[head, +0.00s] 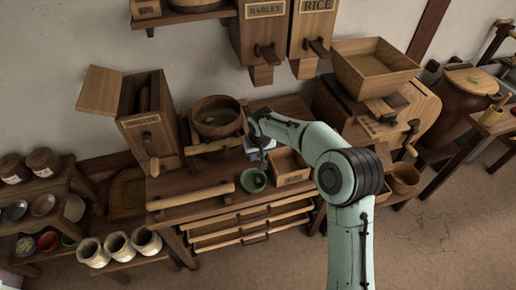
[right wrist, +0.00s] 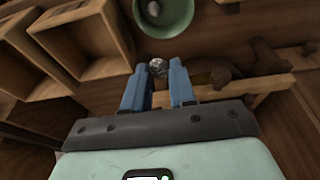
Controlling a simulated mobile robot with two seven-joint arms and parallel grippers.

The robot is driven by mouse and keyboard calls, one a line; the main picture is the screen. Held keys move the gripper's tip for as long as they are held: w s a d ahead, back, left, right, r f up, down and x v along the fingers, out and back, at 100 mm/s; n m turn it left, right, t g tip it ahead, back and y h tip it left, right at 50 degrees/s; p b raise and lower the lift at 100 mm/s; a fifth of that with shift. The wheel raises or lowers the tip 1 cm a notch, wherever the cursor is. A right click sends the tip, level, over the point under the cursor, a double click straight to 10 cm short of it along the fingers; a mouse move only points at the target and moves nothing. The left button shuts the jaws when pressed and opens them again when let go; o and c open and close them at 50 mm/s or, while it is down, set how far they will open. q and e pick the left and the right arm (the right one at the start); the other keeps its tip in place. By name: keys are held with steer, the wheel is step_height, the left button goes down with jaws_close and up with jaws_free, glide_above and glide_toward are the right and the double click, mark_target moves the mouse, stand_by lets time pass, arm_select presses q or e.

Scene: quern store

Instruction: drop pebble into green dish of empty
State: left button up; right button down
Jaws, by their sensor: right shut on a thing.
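The green dish (head: 253,181) sits on the wooden bench, just left of a small open wooden box (head: 290,167). In the right wrist view the dish (right wrist: 178,22) shows at the top edge, with a small greyish thing (right wrist: 153,8) inside it. My right gripper (head: 262,160) is above the bench beside the dish, partly hidden by my arm. Its blue fingers (right wrist: 159,66) are shut on a grey speckled pebble (right wrist: 157,68), held at the fingertips, which appears apart from the dish. My left gripper is not in view.
A wooden mill with a bowl (head: 217,117) stands behind the dish, and a hinged-lid box (head: 148,125) is left of it. Labelled wall hoppers (head: 262,30) hang above. Pots (head: 119,246) stand at front left.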

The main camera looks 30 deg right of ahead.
steer(key=shift+f+b, duration=1.7)
steer(key=shift+f, duration=1.35)
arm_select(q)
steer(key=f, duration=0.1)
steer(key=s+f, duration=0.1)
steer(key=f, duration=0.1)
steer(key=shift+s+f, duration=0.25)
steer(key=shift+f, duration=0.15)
arm_select(e)
steer(key=c, duration=0.8)
jaws_free()
steer(key=shift+c, duration=0.2)
steer(key=shift+r, duration=0.1)
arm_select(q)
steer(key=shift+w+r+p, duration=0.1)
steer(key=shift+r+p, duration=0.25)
arm_select(e)
steer(key=d+v, duration=0.1)
steer(key=v, duration=1.2)
steer(key=shift+a+r, duration=0.15)
steer(key=shift+a, duration=0.3)
steer(key=shift+w, duration=0.1)
